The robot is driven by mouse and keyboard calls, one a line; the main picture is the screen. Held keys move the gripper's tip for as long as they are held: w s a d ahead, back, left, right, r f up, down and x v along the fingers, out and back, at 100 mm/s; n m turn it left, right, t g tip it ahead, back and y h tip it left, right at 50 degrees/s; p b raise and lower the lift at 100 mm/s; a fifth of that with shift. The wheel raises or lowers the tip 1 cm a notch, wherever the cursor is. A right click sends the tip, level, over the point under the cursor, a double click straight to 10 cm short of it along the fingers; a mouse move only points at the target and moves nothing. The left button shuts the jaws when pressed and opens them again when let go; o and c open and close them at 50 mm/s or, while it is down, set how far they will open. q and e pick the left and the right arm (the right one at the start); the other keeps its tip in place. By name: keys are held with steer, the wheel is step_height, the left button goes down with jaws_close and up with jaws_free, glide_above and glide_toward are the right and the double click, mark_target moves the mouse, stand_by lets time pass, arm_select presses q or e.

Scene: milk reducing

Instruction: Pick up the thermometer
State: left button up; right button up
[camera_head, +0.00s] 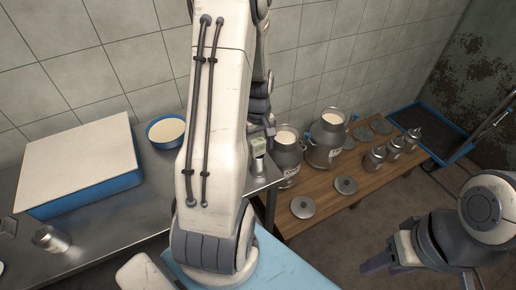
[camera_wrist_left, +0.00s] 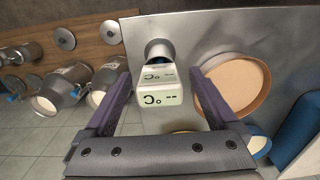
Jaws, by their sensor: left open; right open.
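The thermometer (camera_wrist_left: 158,92) is a pale boxy device with a display reading "°C --". In the left wrist view it stands between the two purple fingers of my left gripper (camera_wrist_left: 160,76), with a finger on either side and gaps visible. A dark round-ended metal part (camera_wrist_left: 158,51) shows just beyond it. In the head view the thermometer (camera_head: 258,146) is small, near the steel table's right end, partly behind my left arm. My left gripper is mostly hidden there by that arm. My right gripper (camera_head: 422,274) is open and empty at the lower right.
The steel table (camera_head: 98,224) holds a blue box with a cream top (camera_head: 80,165), a blue-rimmed bowl (camera_head: 166,131) and a metal cup (camera_head: 50,239). A lower wooden bench (camera_head: 330,200) holds milk cans (camera_head: 327,140), lids (camera_head: 302,207) and small canisters (camera_head: 375,158).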

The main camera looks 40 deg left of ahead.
arm_select(q)
jaws_close()
step_height(320, 180, up, 9)
steer(key=shift+r+b, duration=0.15)
steer(key=shift+b, duration=0.35)
step_height(320, 180, up, 7)
steer(key=p, duration=0.5)
steer(key=shift+p, duration=0.35)
steer(key=shift+f, duration=0.25)
